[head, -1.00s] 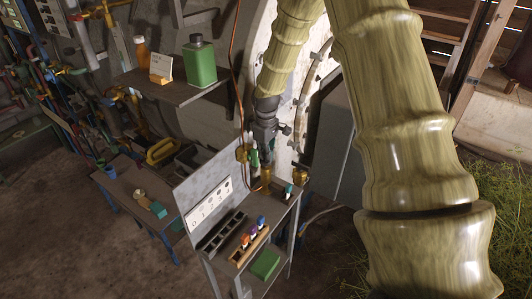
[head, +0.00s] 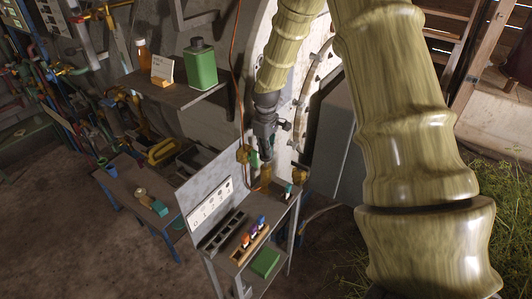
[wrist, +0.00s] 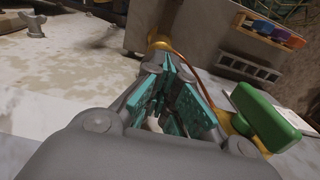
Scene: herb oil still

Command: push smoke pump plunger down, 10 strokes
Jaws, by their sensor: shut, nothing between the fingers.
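My gripper (head: 264,155) points down over the back corner of the small metal stand (head: 272,213) in the head view. Its teal finger pads (wrist: 168,95) are together in the wrist view, with nothing held. A brass fitting (head: 265,174) is just below the fingertips in the head view; I cannot tell whether they touch it. A green block-shaped part (wrist: 265,117) lies right of the fingers in the wrist view, with brass beside it. I cannot make out the pump plunger clearly; the fingers may hide it.
A numbered panel (head: 211,203) stands along the stand's left side. Another brass fitting (head: 301,172) is at the right edge. A shelf (head: 172,91) with bottles is behind.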

